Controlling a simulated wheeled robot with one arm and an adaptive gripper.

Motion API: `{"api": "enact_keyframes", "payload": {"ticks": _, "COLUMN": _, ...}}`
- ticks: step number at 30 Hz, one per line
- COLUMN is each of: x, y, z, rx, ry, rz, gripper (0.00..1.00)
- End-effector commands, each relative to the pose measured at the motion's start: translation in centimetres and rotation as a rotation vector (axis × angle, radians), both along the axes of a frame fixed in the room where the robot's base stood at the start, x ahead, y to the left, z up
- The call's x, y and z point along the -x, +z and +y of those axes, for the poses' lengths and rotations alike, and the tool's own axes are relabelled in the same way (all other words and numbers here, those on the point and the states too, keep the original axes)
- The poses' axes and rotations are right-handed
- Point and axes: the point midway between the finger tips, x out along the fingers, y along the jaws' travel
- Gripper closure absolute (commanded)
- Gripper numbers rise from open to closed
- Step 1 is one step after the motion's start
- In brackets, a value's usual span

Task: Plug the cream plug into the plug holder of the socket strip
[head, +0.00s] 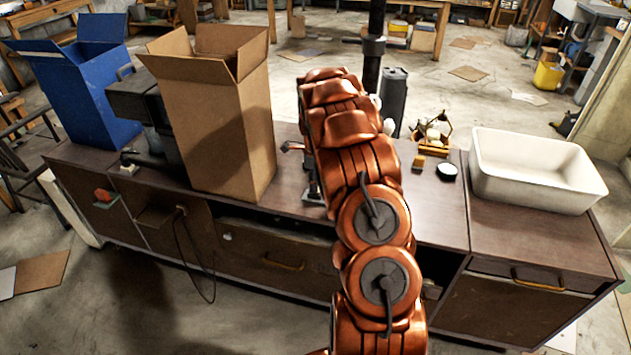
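I cannot make out the cream plug or the socket strip with its plug holder for certain. A dark cord (188,250) hangs in a loop down the cabinet front, from a small light-coloured piece near its top left. A small white item (128,158) sits at the left of the counter, too small to identify. My copper-coloured arm rises from the bottom centre and reaches over the counter, covering part of its middle.
An open cardboard box (225,130), black machine (140,105) and open blue box (85,90) crowd the left. A dark cylinder (393,100), small basket (435,130), brown block (418,163) and round black-and-white item (447,172) stand right of my arm. A white basin (530,185) fills the right end.

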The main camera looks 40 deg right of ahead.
Motion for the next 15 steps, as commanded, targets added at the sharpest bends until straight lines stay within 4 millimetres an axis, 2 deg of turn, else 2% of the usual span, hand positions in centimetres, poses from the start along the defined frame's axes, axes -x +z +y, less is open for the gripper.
{"api": "enact_keyframes", "payload": {"ticks": 1, "x": 0.0, "y": 0.01, "z": 0.0, "rx": 0.0, "ry": 0.0, "rz": 0.0, "gripper": 0.62}}
{"api": "enact_keyframes", "payload": {"ticks": 5, "x": -0.01, "y": 0.0, "z": -0.01, "rx": 0.0, "ry": 0.0, "rz": 0.0, "gripper": 0.49}}
{"api": "enact_keyframes", "payload": {"ticks": 15, "x": -0.02, "y": 0.21, "z": -0.01, "rx": 0.0, "ry": 0.0, "rz": 0.0, "gripper": 0.49}}
